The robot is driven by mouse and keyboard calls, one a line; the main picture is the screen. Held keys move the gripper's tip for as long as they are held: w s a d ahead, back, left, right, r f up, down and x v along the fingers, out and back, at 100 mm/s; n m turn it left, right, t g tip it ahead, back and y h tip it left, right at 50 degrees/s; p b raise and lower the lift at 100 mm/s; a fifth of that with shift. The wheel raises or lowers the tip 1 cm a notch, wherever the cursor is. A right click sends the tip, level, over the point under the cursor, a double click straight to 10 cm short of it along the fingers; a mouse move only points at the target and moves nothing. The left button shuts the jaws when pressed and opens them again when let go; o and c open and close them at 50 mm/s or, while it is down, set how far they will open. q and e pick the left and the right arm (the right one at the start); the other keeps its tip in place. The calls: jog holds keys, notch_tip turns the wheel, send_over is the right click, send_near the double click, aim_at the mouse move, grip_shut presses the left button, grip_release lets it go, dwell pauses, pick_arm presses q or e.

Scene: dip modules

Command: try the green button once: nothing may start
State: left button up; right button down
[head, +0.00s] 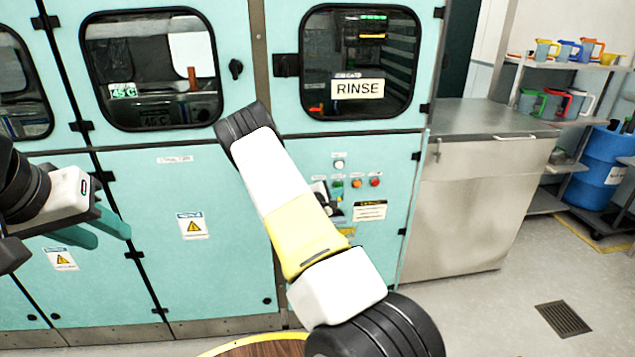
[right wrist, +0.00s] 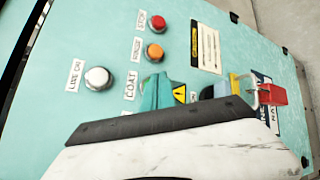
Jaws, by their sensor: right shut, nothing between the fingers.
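The green button (head: 338,183) is on the teal cabinet's panel, below a white button (head: 339,164) and left of an orange button (head: 356,183) and a red button (head: 375,182). My right gripper (head: 335,194) is shut and empty, with its fingertips at the green button. In the right wrist view, its teal fingertips (right wrist: 158,92) lie over the green button's place and mostly hide it. I cannot tell whether they touch or press it. My left gripper (head: 100,232) is at the far left, its teal fingers apart and empty, away from the buttons.
In the right wrist view, a red padlock-like piece (right wrist: 272,94) and a yellow part (right wrist: 240,87) are beside my gripper. A RINSE sign (head: 358,89) is on the window above the panel. A steel counter (head: 480,200) stands to the right. A floor drain (head: 563,319) lies in clear floor.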

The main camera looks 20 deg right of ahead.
jog(key=shift+w, duration=0.2)
jog(key=shift+w+d, duration=0.15)
jog(key=shift+w, duration=0.25)
dwell(0.7)
jog(key=shift+s, duration=0.15)
dwell(0.3)
jog(key=shift+s+a, duration=0.2)
jog(key=shift+s, duration=0.45)
jog(key=s, duration=0.2)
jog(key=s+a, duration=0.1)
jog(key=s, duration=0.1)
jog(key=shift+s+a, duration=0.1)
jog(key=shift+s, duration=0.3)
dwell(0.5)
